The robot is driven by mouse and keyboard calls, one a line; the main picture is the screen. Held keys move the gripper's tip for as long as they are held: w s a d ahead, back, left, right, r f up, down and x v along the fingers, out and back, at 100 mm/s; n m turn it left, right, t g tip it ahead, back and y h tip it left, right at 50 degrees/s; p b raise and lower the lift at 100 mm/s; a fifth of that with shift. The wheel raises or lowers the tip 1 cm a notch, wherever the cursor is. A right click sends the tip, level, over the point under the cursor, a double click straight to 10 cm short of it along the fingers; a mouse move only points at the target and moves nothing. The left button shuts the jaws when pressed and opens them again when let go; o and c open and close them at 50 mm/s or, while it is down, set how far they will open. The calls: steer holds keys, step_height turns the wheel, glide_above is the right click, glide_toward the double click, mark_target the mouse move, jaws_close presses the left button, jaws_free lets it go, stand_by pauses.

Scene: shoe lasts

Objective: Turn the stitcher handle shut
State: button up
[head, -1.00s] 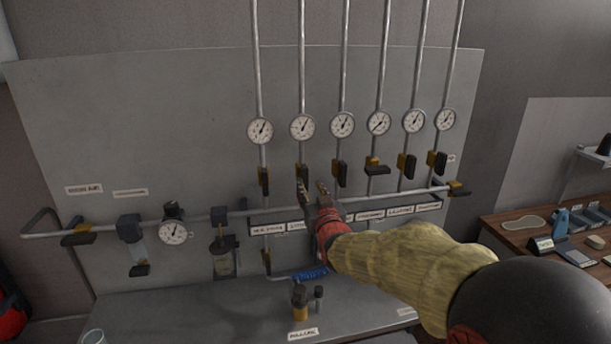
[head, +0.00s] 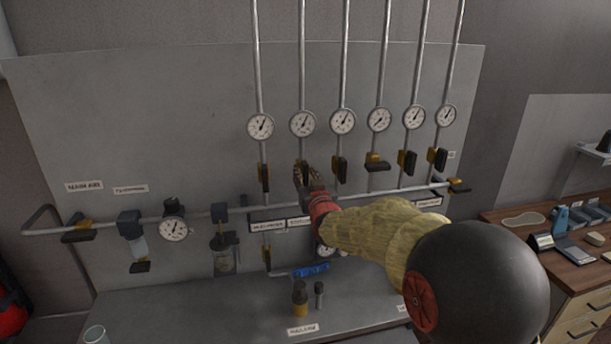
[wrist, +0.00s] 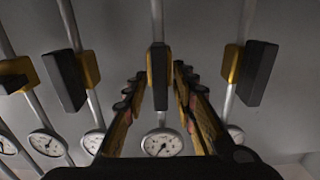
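Several valve handles, dark with yellow bodies, sit on the vertical pipes below round gauges. My gripper (head: 306,174) is at the second of these valves from the left. In the wrist view my gripper (wrist: 157,70) is open, with one finger on each side of a dark handle (wrist: 160,92). A gap shows on both sides of it. This handle lies in line with its pipe. The label strip below has a sign under this pipe (head: 299,222), too blurred to read surely, so I cannot confirm it is the stitcher handle. My gripper mostly hides the valve in the head view.
Neighbouring handles stand close on either side (wrist: 66,80) (wrist: 257,74). The fourth handle (head: 378,166) is turned crosswise. A horizontal pipe (head: 105,228) runs below. A grey bench (head: 200,315) carries a small bottle (head: 300,300) and a cup (head: 95,334).

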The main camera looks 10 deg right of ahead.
steer(key=c, duration=0.6)
jaws_close()
steer(key=shift+b, duration=0.3)
steer(key=m+b, duration=0.3)
steer(key=shift+d+f+m+b, duration=0.1)
steer(key=shift+f+m+b, duration=0.2)
steer(key=shift+b, duration=0.1)
steer(key=m+b, duration=0.4)
steer(key=shift+d, duration=0.1)
steer(key=m+b, duration=0.3)
steer(key=m, duration=0.3)
steer(key=shift+d, duration=0.1)
steer(key=shift+f+m+b, duration=0.1)
steer(key=shift+m+b, duration=0.55)
steer(key=shift+m, duration=1.55)
steer(key=o, duration=0.8)
jaws_free()
